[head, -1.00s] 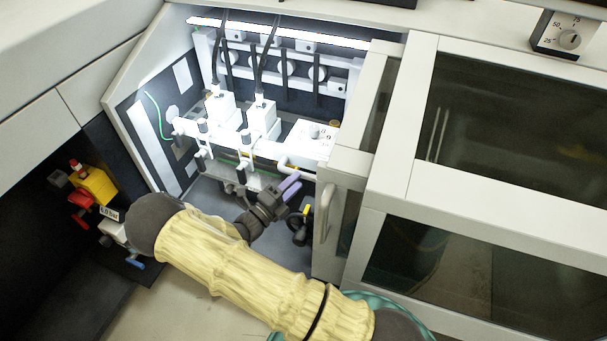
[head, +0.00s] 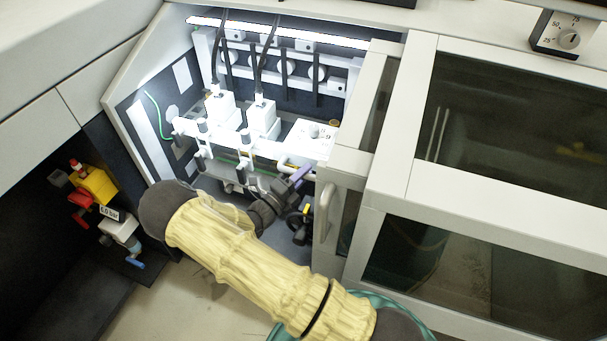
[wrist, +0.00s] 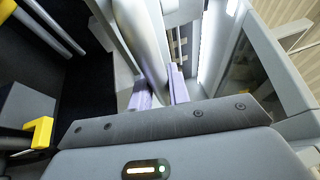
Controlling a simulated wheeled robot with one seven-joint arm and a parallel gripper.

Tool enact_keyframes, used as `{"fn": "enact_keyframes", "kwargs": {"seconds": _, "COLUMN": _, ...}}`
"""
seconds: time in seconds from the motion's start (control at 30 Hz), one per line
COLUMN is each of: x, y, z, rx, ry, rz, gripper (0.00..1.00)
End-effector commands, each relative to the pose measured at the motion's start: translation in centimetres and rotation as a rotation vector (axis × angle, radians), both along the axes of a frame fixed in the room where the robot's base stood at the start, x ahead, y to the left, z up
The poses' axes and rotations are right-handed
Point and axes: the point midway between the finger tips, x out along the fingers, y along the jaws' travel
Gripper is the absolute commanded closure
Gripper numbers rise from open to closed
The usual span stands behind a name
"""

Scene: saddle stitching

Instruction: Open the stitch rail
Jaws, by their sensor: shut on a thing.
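The stitch rail (head: 232,158) runs across the lit machine bay, below two white stitching heads (head: 262,117). A white bent tube handle (head: 287,161) sits at its right end. My gripper (head: 305,172) reaches up from below to this handle, with its purple fingers partly hidden against it. In the wrist view, the purple fingers (wrist: 160,88) stand on both sides of a pale round bar, the handle (wrist: 149,50), and are shut on it. The rail looks to be in its place under the heads; I cannot tell whether it has shifted.
A grey-white door frame with a grip (head: 327,212) stands close right of my gripper. A yellow valve unit with red knobs (head: 93,184) sits at the left. The bay floor left of my wrist is clear.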

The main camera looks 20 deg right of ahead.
Motion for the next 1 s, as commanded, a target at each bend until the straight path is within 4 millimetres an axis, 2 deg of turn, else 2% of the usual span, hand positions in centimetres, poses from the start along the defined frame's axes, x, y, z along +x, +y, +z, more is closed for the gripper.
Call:
{"fn": "enact_keyframes", "kwargs": {"seconds": 0.27, "x": -0.7, "y": 0.8, "z": -0.1, "rx": 0.002, "ry": 0.004, "rz": 0.002, "gripper": 1.00}}
{"fn": "enact_keyframes", "kwargs": {"seconds": 0.47, "x": -2.4, "y": 2.0, "z": 0.0, "rx": 0.002, "ry": 0.006, "rz": 0.002, "gripper": 1.00}}
{"fn": "enact_keyframes", "kwargs": {"seconds": 1.0, "x": -10.2, "y": 7.6, "z": 0.0, "rx": 0.005, "ry": 0.007, "rz": 0.004, "gripper": 1.00}}
